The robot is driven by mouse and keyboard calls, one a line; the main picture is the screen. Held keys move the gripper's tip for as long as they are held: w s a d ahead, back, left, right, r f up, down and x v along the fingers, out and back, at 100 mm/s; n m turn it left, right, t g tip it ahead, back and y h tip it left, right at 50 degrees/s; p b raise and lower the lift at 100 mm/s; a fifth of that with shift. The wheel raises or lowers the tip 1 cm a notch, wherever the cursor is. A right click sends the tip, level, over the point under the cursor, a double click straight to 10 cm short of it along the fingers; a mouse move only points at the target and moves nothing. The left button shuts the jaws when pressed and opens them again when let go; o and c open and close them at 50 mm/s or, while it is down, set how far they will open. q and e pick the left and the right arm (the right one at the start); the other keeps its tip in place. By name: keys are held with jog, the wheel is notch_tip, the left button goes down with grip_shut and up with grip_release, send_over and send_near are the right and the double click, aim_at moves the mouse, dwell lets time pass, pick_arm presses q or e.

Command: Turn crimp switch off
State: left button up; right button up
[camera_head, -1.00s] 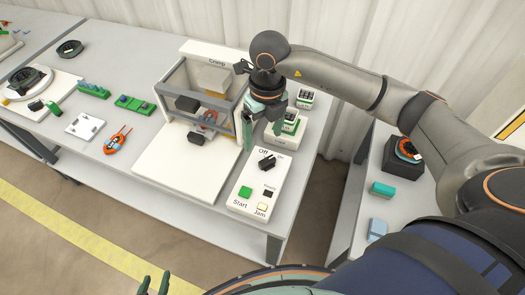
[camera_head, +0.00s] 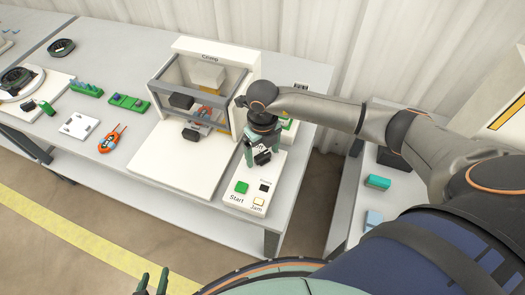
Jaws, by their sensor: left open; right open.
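The black crimp switch knob (camera_head: 262,158) sits on the upper part of the white control panel (camera_head: 233,206), beside the crimp machine (camera_head: 215,48). My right gripper (camera_head: 264,154) is open and right over the knob, with its fingers on either side of it. I cannot tell whether the fingers touch the knob. The gripper hides the switch's "Off" label, so the knob's setting cannot be read. My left gripper (camera_head: 153,282) is open and empty at the bottom edge, away from the table.
The green Start button (camera_head: 241,187), a black Ready indicator (camera_head: 264,187) and the pale yellow Jam button (camera_head: 258,201) lie just below the switch. A teal block (camera_head: 377,182) is on the right table.

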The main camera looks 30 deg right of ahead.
jog(key=c, duration=1.4)
